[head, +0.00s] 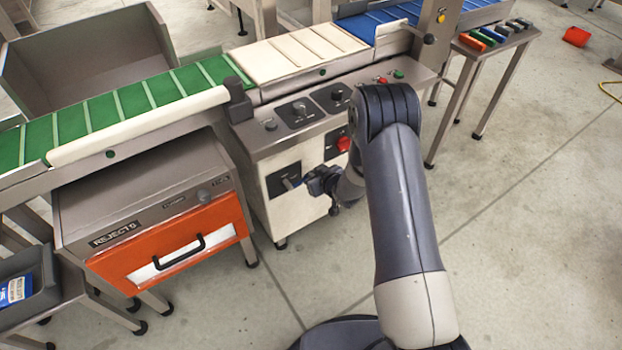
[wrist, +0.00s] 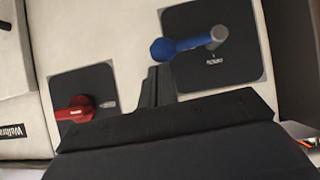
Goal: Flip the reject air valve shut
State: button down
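The air valve is a blue lever (wrist: 188,45) on a dark square plate (wrist: 215,75) in the wrist view. Its grey pivot (wrist: 217,34) is at the right and its rounded blue end points left. In the head view the valve plate (head: 281,179) is on the cabinet's white front, partly hidden by my arm. My gripper (wrist: 157,72) has its fingers together with nothing visible between them. The fingertips are just below the lever's rounded end; I cannot tell whether they touch it. My gripper also shows at the cabinet front in the head view (head: 308,183).
A red rotary switch (wrist: 75,110) sits on a neighbouring dark plate, left of my fingers in the wrist view. The REJECTS box (head: 165,235) with its orange door stands left of the cabinet (head: 300,208). A side table (head: 490,52) stands right. The floor at right is mostly clear.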

jog(key=shift+d+f, duration=0.2)
jog(key=shift+f, duration=0.15)
jog(key=shift+r, duration=0.1)
